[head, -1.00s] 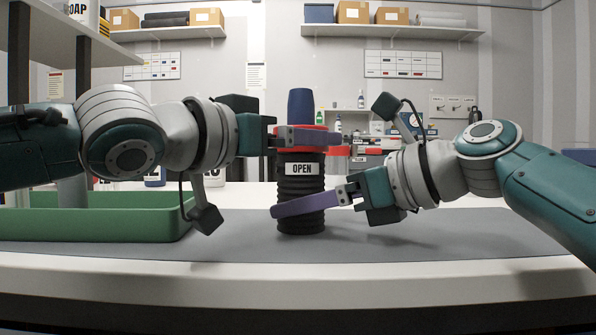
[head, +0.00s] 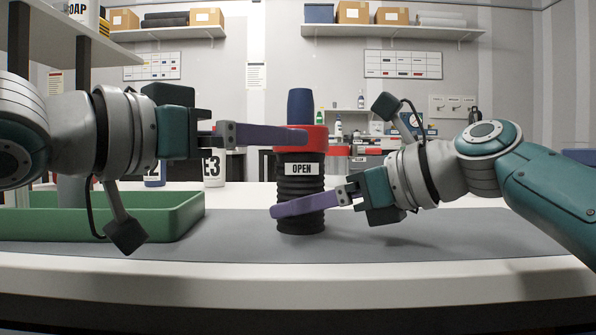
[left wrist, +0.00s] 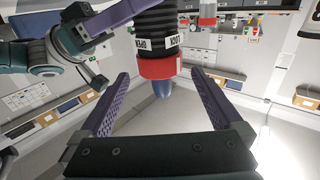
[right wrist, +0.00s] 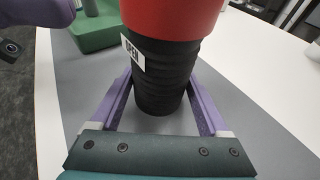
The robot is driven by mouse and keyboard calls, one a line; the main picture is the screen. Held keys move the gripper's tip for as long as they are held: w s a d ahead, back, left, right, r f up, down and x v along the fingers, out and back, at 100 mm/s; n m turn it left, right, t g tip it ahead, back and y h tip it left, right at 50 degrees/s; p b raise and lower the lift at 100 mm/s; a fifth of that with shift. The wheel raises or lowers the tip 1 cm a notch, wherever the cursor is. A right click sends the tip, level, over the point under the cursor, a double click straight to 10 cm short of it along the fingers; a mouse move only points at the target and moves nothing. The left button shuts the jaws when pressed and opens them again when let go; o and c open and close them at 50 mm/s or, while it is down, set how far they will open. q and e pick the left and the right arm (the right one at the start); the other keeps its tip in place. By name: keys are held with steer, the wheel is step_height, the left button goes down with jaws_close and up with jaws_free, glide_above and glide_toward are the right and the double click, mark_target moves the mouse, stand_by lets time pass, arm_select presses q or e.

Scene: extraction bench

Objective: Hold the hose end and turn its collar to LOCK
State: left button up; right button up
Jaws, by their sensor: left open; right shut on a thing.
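The hose end stands upright on the grey mat, a black ribbed hose (head: 300,187) with a red collar (head: 315,133) and a blue tip (head: 300,104). An OPEN label (head: 301,169) faces the head camera just under the collar. The left wrist view also shows a LOCK label (left wrist: 173,40) beside OPEN, and a white mark on the collar (left wrist: 156,68). My right gripper (head: 287,209) is shut on the ribbed hose, its fingers on either side in the right wrist view (right wrist: 162,92). My left gripper (head: 303,140) is open at collar height, its fingers spread apart from the collar.
A green tray (head: 180,218) stands on the bench at left, under my left arm. The grey mat (head: 400,235) is clear around the hose. A shelf (head: 60,45) juts in at upper left.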

arm_select(q)
steer(key=shift+v, duration=0.8)
arm_select(e)
steer(key=o, duration=1.1)
steer(key=shift+c, duration=0.2)
